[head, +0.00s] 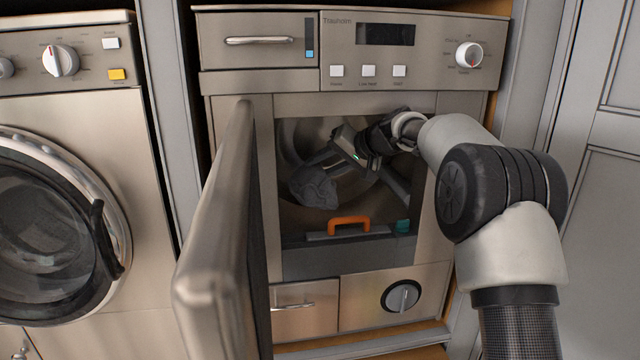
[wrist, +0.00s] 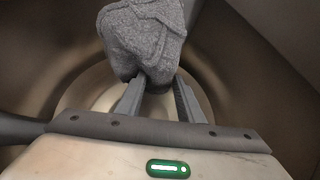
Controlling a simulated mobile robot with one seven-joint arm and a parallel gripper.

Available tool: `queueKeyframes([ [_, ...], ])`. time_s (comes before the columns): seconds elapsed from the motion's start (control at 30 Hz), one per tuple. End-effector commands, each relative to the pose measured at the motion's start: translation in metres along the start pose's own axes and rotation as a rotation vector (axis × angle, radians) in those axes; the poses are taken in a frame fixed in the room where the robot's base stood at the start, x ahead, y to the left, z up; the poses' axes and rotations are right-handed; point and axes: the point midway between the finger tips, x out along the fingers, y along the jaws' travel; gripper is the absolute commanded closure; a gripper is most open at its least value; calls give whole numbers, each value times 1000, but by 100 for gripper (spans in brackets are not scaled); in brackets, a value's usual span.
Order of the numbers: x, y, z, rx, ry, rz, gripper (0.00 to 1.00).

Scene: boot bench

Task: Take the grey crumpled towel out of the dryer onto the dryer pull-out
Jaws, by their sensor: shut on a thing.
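The grey crumpled towel (head: 315,187) is inside the dryer drum, at the left of the opening in the head view. It also shows at the top of the wrist view (wrist: 145,38). My gripper (wrist: 160,82) is shut on the towel's near edge, with the fingertips partly hidden by the cloth. In the head view my gripper (head: 318,165) reaches into the drum from the right. The dryer (head: 235,135) has its door (head: 215,230) swung open to the left. No pulled-out shelf of the dryer is clearly visible.
An orange handle (head: 349,221) on a grey bar and a teal item (head: 403,226) sit at the bottom of the opening. The open door stands close on the left. A washing machine (head: 90,200) is further left. Grey panels (head: 600,170) are at the right.

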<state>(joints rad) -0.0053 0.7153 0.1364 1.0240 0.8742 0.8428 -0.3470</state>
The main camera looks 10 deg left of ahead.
Motion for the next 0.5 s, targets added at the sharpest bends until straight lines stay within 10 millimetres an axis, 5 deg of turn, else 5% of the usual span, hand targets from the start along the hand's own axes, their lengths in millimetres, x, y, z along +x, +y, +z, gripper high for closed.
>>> queueKeyframes([
  [0.5, -51, -5, 50, -12, 16, -5, 93],
])
